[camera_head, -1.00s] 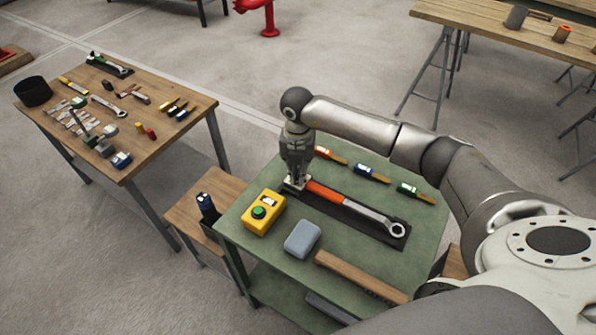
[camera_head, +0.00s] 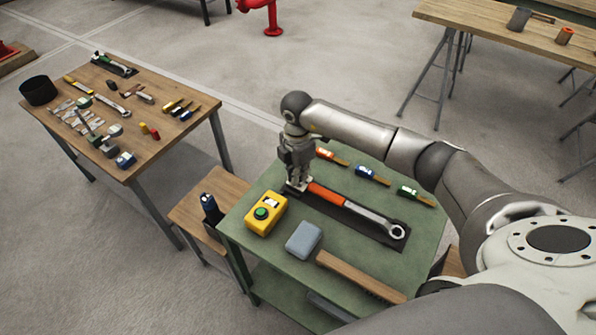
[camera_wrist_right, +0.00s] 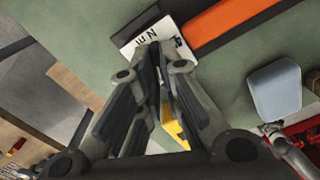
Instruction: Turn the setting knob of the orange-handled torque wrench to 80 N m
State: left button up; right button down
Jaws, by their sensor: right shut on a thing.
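The torque wrench (camera_head: 328,195) with an orange handle lies on a black mat on the green table. Its ring head points to the lower right. My right gripper (camera_head: 297,186) points down at the handle's far left end and is shut there on the setting knob, which the fingers hide. In the right wrist view the orange handle (camera_wrist_right: 235,22) runs to the upper right. A white scale plate marked "N m" (camera_wrist_right: 140,40) shows beside the fingertips (camera_wrist_right: 158,65), partly covered. The set value cannot be read. My left gripper is not in view.
A yellow box with a green button (camera_head: 265,214) stands close to the gripper, with a grey-blue block (camera_head: 304,239) nearby. Orange, blue and green-marked tools (camera_head: 373,173) lie behind the wrench. A wooden-handled tool (camera_head: 360,275) lies in front.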

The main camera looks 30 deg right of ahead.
jog(key=shift+m, duration=0.6)
jog(key=shift+w, duration=0.1)
jog(key=c, duration=1.6)
grip_release()
notch_tip(320, 180, up, 12)
